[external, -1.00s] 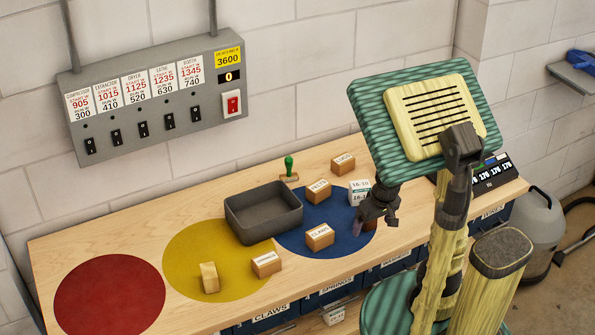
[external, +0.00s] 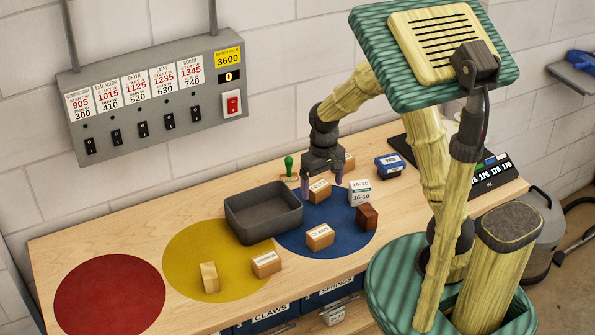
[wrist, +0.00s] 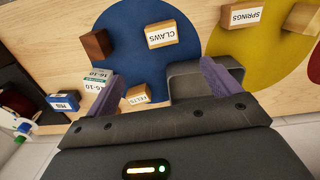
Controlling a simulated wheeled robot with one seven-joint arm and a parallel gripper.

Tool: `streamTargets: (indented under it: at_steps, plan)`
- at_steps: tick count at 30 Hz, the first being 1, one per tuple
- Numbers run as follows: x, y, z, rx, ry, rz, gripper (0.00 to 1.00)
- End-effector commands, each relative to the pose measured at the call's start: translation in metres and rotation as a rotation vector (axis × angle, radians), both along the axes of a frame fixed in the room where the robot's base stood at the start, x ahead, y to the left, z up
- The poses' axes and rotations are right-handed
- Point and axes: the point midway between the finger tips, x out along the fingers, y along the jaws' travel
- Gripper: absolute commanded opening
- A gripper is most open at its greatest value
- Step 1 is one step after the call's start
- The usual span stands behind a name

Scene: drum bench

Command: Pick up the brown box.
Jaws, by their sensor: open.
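The brown box (external: 367,217), a small dark reddish-brown block, stands on the right edge of the blue circle. It also shows at the upper left in the wrist view (wrist: 97,45). My gripper (external: 322,184) is open at the back of the blue circle, behind and left of the brown box and apart from it. In the wrist view my gripper's fingers (wrist: 165,85) are spread, with a light wooden box labelled FELTS (wrist: 138,94) near the left finger. I cannot tell whether they touch.
The CLAWS box (external: 320,237) and a white-green carton (external: 360,192) stand near the brown box. A grey tray (external: 264,222) is left of the blue circle (external: 345,245). A blue box (external: 390,165) lies at the back right. The red circle (external: 108,295) is clear.

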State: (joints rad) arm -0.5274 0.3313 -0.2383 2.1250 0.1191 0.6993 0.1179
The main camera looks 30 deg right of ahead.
Motion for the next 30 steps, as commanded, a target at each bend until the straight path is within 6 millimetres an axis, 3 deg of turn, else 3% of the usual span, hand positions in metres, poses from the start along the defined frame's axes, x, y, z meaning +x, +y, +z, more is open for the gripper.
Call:
streamTargets:
  at_steps: [8, 24, 30]
  plan:
    - [0.0, 0.0, -0.008, 0.0, 0.001, 0.0, 0.89]
    - [-0.001, 0.0, -0.096, -0.001, 0.004, -0.001, 0.89]
    - [-0.001, 0.0, -0.12, 0.0, 0.0, -0.001, 0.89]
